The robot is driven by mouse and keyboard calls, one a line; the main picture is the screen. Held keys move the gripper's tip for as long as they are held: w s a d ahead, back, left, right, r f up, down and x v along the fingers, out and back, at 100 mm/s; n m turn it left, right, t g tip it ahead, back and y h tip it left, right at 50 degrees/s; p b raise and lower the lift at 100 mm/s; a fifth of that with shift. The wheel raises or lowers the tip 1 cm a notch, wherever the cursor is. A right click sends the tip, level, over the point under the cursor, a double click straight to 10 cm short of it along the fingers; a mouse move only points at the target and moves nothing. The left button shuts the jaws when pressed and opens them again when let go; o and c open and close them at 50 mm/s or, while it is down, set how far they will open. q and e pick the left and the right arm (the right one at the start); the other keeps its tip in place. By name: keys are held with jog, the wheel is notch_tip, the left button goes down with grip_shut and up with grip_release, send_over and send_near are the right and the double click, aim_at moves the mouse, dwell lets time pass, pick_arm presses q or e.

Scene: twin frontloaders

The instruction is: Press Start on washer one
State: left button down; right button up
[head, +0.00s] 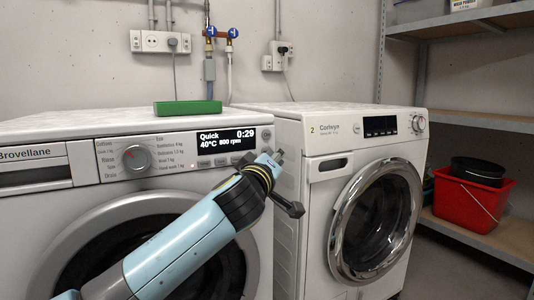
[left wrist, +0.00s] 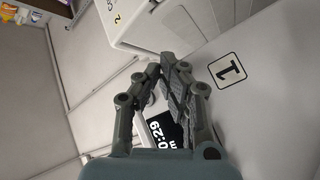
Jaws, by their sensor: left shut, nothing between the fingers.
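Washer one is the left machine, named Brovellane (head: 88,134). Its lit display (head: 225,139) reads Quick, 0:29, 40°C, 800 rpm. A row of small buttons (head: 222,162) runs under the display, and a round button (head: 266,134) sits at the panel's right end. My left gripper (head: 278,155) is shut and empty, just below that round button; I cannot tell whether it touches the panel. In the left wrist view, the fingertips (left wrist: 164,62) are together. Part of the display (left wrist: 163,132) and a label "1" (left wrist: 229,70) show beside them. My right gripper is out of view.
A second washer (head: 292,190), labelled 2, stands close on the right. A green box (head: 187,107) lies on top of washer one. A red bucket (head: 467,203) stands on a shelf at the right. Pipes and sockets are on the back wall.

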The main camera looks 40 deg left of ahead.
pick_arm(q)
jog(key=shift+s+d, duration=0.15)
jog(key=shift+d, duration=0.2)
